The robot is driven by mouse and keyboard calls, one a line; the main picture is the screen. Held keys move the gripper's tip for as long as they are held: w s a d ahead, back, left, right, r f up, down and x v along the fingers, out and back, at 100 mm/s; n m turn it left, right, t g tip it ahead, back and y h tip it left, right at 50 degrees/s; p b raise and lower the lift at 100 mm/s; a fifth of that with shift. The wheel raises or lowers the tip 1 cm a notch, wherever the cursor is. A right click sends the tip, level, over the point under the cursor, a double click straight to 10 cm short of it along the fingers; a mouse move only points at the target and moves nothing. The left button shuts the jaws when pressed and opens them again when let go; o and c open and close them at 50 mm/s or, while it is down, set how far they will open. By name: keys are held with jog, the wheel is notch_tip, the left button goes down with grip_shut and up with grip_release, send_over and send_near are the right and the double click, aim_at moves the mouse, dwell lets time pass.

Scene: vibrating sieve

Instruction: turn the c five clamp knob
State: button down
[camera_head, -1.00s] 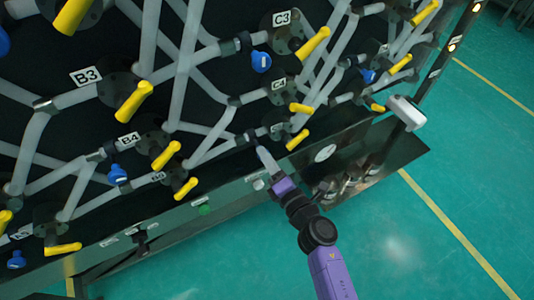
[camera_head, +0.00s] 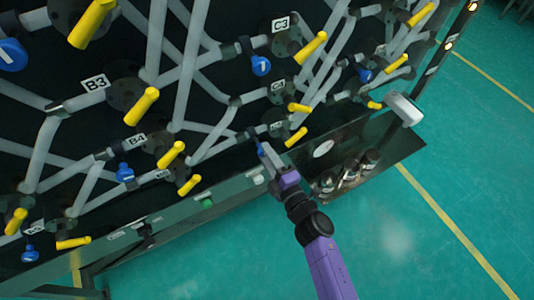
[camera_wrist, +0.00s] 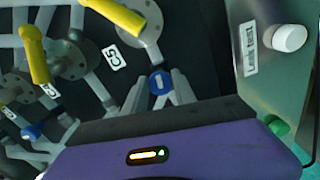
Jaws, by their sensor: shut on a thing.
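The C5 clamp knob (camera_wrist: 160,82) is small, round and blue with a white bar mark, just right of the C5 label (camera_wrist: 113,57) in the wrist view. My gripper (camera_wrist: 159,92) is shut on this knob, with one grey finger on each side of it. In the head view my gripper (camera_head: 265,155) reaches the lower part of the pipe panel, below the C5 label (camera_head: 276,126). A bit of blue from the knob (camera_head: 261,149) shows at the fingertips there. The rest of it is hidden by the fingers.
Grey pipes and yellow valve handles (camera_head: 296,137) stand out close around my gripper. A panel strip with a white knob (camera_wrist: 289,36) and a green button (camera_wrist: 277,125) is at the right of the wrist view. Open green floor (camera_head: 440,200) lies to the right.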

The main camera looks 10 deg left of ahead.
jog(key=shift+d, duration=0.1)
jog(key=c, duration=1)
grip_release()
jog(key=shift+c, duration=0.2)
jog(key=shift+s, duration=0.1)
jog(key=p+v, duration=0.1)
jog(key=v, duration=0.6)
jog(key=shift+s+d, duration=0.2)
jog(key=shift+s, duration=0.05)
